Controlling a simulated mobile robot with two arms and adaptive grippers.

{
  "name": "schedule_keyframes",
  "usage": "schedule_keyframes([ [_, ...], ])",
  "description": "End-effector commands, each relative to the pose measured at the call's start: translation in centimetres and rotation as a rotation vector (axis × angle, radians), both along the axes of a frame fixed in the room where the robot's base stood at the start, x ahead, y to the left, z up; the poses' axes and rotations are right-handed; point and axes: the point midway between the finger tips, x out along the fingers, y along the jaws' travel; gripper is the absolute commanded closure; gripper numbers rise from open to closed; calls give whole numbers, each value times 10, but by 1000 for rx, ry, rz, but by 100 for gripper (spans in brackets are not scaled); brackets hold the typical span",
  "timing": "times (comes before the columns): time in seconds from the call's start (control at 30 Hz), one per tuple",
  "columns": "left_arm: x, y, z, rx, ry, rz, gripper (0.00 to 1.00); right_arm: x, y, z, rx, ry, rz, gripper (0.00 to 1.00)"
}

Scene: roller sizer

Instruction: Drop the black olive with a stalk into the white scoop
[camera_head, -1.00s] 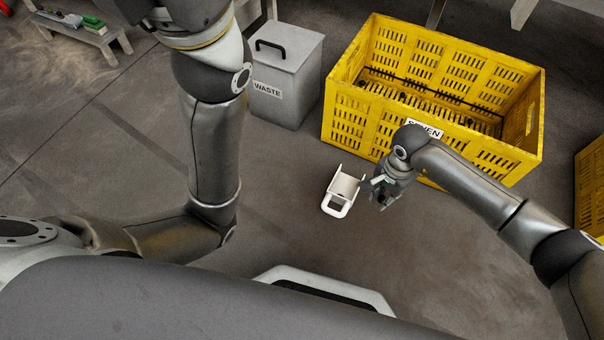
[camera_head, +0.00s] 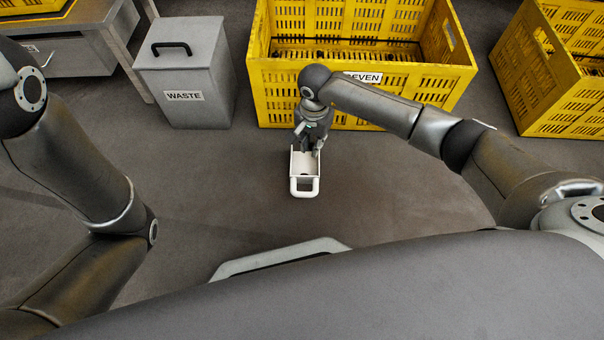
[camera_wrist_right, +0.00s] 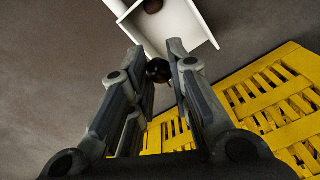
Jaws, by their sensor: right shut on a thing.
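The white scoop (camera_head: 304,187) is in front of the yellow crate in the head view, its handle toward me. Its open tray also shows at the top of the right wrist view (camera_wrist_right: 190,40). My right gripper (camera_head: 309,146) is at the far end of the scoop in the head view. In the right wrist view, my right gripper (camera_wrist_right: 157,58) is shut on a small dark round olive (camera_wrist_right: 158,72) between its fingertips. I cannot make out a stalk. A brownish round thing (camera_wrist_right: 153,6) lies inside the scoop, partly cut off. My left arm shows, but its gripper is out of view.
The yellow crate (camera_head: 290,100) labelled SEVEN stands just behind the scoop. A grey WASTE bin (camera_head: 185,75) stands left of it. Another yellow crate (camera_head: 545,110) is at the far right. The grey floor (camera_head: 230,180) left of the scoop is clear.

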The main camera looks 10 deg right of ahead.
Motion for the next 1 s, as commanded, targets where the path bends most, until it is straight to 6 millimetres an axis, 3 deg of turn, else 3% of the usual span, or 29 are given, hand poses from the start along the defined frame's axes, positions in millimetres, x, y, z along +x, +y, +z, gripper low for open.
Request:
schedule_keyframes([
  [0.4, 1, 0, -6, 0, 0, 2, 60, 0, 0, -8, -1, 1, 1, 90],
  [0.43, 1, 0, -6, 0, 0, 2, 60, 0, 0, -8, -1, 1, 1, 81],
  [0.63, 0, 0, -6, 1, 0, 1, 60, 0, 0, -8, 0, 0, 1, 57],
  [1.0, 2, 0, -7, 1, 6, 3, 60, 1, 0, -2, 0, -1, 1, 57],
])
